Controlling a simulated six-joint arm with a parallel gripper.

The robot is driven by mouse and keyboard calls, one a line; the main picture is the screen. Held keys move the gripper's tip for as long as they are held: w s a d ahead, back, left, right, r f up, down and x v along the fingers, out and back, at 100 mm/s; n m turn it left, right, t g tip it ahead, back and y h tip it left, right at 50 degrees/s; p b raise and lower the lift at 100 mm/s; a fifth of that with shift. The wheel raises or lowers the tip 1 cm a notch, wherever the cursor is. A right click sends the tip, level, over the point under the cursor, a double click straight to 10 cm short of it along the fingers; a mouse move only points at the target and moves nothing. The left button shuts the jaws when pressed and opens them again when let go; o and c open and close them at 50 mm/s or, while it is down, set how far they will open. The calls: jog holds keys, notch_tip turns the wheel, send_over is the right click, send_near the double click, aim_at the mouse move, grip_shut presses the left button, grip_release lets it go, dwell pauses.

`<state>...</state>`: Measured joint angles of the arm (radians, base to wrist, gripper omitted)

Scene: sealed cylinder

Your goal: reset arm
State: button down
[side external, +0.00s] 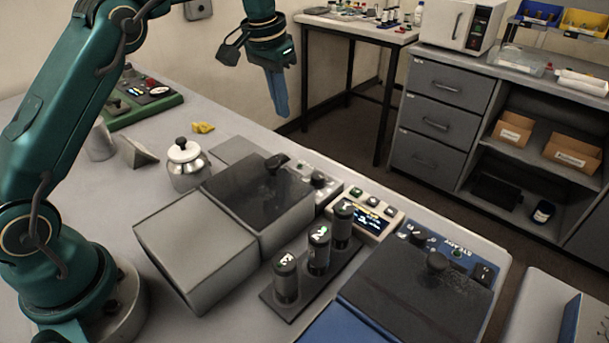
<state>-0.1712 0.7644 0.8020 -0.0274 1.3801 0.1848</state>
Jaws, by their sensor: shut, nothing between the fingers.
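My gripper (278,92) hangs at the top centre in the side external view, pointing down. Its fingers are shut with nothing between them. It is well above and beyond the table's far edge, apart from everything on the table. Several dark cylinders with white marks stand upright in a dark rack; the front one (286,278), the middle one (318,250) and the back one (343,222) are in a row. The rack (268,296) lies at the front centre of the table.
A grey box with a dark lid (262,190) stands left of the rack. A blue machine with a dark lid (415,290) is to the right. A small display unit (368,214) sits behind the rack. A metal pot (186,165) and a green control panel (140,100) are further left.

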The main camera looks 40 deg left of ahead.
jog(key=s+d+r+t, duration=0.3)
jog(key=s+d+r, duration=0.2)
jog(key=s+r, duration=0.7)
jog(key=s+d+f, duration=0.1)
jog(key=s+f, duration=0.9)
jog(key=s, duration=0.3)
jog(key=shift+s+d+f, duration=0.2)
jog(key=shift+s+d, duration=0.05)
